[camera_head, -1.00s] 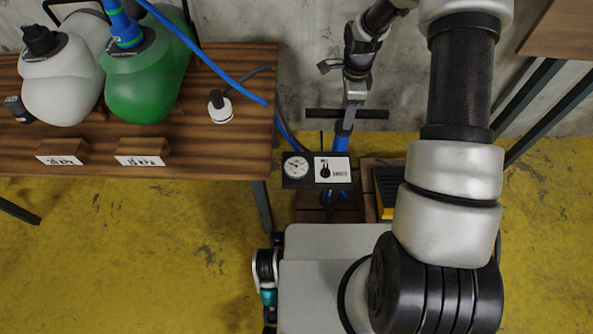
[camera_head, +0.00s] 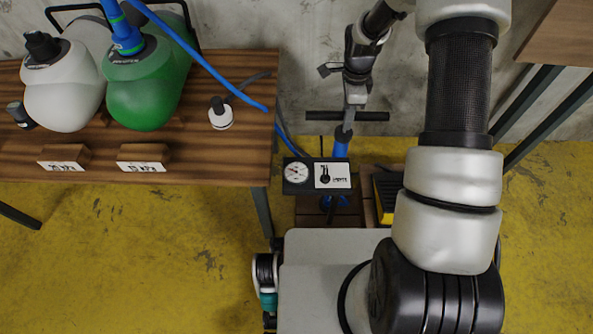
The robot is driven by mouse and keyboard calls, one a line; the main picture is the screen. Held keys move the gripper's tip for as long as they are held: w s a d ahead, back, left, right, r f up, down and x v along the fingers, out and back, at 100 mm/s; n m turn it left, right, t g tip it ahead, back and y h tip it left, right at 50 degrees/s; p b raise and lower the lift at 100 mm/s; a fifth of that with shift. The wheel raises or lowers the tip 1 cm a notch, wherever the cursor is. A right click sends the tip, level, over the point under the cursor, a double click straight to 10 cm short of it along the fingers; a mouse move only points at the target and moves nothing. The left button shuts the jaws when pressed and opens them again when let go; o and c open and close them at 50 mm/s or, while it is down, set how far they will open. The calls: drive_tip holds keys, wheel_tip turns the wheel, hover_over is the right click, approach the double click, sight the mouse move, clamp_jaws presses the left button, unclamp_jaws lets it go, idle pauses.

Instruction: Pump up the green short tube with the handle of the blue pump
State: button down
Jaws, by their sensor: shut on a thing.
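The blue pump (camera_head: 341,147) stands on the floor beside the bench, with a black crossbar handle (camera_head: 320,116) on a grey rod. My gripper (camera_head: 353,98) is shut on the handle from above; its fingertips are small and partly hidden. The green short tube (camera_head: 143,98) lies on the wooden bench at left and looks rounded. A blue hose fitting (camera_head: 126,38) sits on its valve, and the blue hose (camera_head: 205,65) runs right toward the pump. The pressure gauge (camera_head: 296,173) faces up in front of the pump; its reading is too small to tell.
A white tube (camera_head: 63,96) with a black cap lies left of the green one. A white-and-black plug (camera_head: 221,115) sits on the bench (camera_head: 220,160) near its right edge. A yellow-black box (camera_head: 385,195) stands right of the pump. Another table (camera_head: 560,40) is at the upper right.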

wheel_tip(320, 180, up, 10)
drive_tip(key=p, duration=0.5)
drive_tip(key=shift+w+r, duration=0.1)
drive_tip(key=shift+r, duration=0.15)
wheel_tip(320, 180, down, 13)
drive_tip(key=b, duration=0.7)
drive_tip(key=shift+r+b, duration=0.2)
drive_tip(key=shift+b, duration=0.2)
drive_tip(key=shift+r, duration=0.35)
drive_tip(key=shift+r+p, duration=0.1)
drive_tip(key=shift+p, duration=0.25)
wheel_tip(320, 180, up, 12)
drive_tip(key=p, duration=0.8)
wheel_tip(320, 180, down, 12)
drive_tip(key=b, duration=0.7)
drive_tip(key=shift+b, duration=0.4)
